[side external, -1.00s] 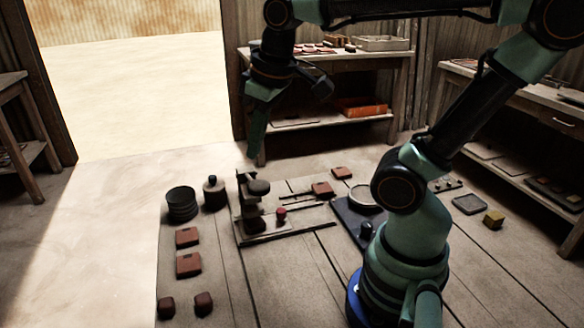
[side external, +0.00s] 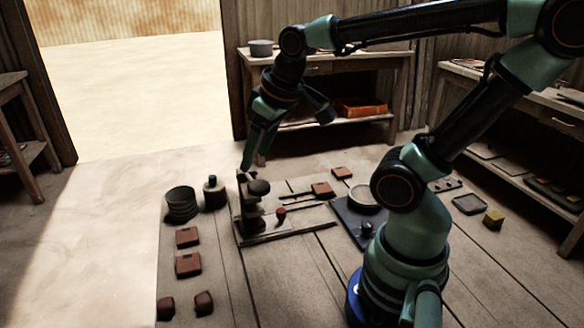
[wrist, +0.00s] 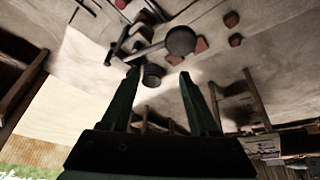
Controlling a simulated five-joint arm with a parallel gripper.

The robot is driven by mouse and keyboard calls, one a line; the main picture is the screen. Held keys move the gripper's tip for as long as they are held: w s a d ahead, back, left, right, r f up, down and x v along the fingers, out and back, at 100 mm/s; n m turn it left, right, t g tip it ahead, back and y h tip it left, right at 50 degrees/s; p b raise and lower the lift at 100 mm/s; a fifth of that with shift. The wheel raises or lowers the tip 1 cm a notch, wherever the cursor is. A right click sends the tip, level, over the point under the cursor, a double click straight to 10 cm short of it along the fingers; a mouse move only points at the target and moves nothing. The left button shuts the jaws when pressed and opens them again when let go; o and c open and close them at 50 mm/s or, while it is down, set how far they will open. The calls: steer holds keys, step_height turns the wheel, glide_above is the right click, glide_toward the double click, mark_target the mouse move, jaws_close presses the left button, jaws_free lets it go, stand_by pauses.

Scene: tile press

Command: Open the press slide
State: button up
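The press (side external: 250,207) stands on a grey base on the floor boards, with a dark round head (side external: 258,187) on top. A small red knob (side external: 281,213) sits low at its right side, by thin rails running right. A red-brown tile (side external: 322,189) lies by the far rails. I cannot tell how far the slide is out. My gripper (side external: 246,166) hangs tilted just above and behind the press, apart from the knob.
A dark ribbed stack (side external: 181,203) and a dark jar (side external: 214,192) stand left of the press. Red tiles (side external: 188,264) and dark red lumps lie nearer. A dark plate with a pale dish (side external: 364,196) is at right. Boards in front of the press are clear.

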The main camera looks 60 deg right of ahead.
mark_target(281, 210)
steer(key=w+d+f+g, duration=0.1)
steer(key=d+f+g, duration=0.4)
steer(key=d+f, duration=0.45)
steer(key=f, duration=1.1)
steer(key=shift+w+d, duration=0.15)
steer(key=shift+d, duration=0.15)
jaws_close()
stand_by(0.9)
